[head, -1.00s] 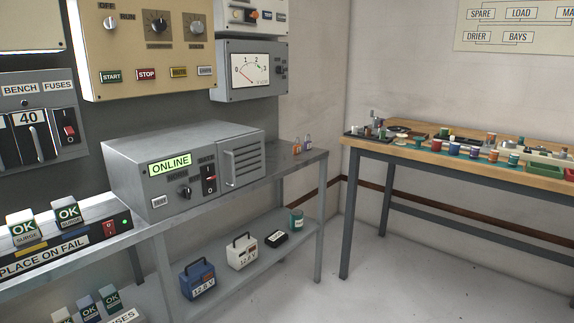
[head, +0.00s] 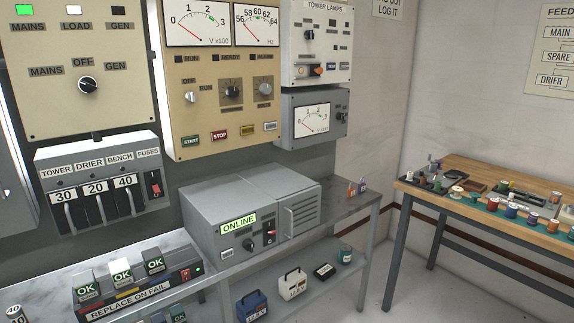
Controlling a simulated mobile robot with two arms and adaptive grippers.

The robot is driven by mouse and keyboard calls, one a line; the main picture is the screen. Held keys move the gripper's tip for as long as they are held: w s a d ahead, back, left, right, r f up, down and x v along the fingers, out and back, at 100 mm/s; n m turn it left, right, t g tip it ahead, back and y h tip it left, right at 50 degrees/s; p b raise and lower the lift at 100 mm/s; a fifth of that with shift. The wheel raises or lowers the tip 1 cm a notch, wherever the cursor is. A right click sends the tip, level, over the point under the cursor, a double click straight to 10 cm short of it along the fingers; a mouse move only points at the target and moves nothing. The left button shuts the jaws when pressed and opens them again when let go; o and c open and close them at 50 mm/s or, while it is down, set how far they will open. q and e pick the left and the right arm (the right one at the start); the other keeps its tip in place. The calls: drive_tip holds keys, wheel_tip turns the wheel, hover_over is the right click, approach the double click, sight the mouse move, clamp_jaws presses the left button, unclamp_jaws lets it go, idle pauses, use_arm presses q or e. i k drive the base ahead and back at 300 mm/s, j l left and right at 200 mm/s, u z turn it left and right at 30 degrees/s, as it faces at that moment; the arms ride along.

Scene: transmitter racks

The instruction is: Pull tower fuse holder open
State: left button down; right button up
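The fuse panel (head: 102,185) hangs on the wall at the left of the head view, labelled TOWER, DRIER, BENCH and FUSES. The tower fuse holder (head: 67,205) is its leftmost holder, marked 30, with a curved metal handle on its front. It looks seated in the panel like the drier holder (head: 98,202) and the bench holder (head: 128,196) beside it. A red-and-black switch (head: 154,184) sits at the panel's right. Neither of my grippers is in view.
Below the panel, a bench carries a REPLACE ON FAIL unit (head: 140,292) with several OK-marked blocks, and a grey ONLINE box (head: 250,220). A changeover panel (head: 78,70) is above. A wooden table (head: 455,217) stands at right. Floor shows between them.

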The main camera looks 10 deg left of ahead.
sight(66, 206)
drive_tip(key=u, duration=1.65)
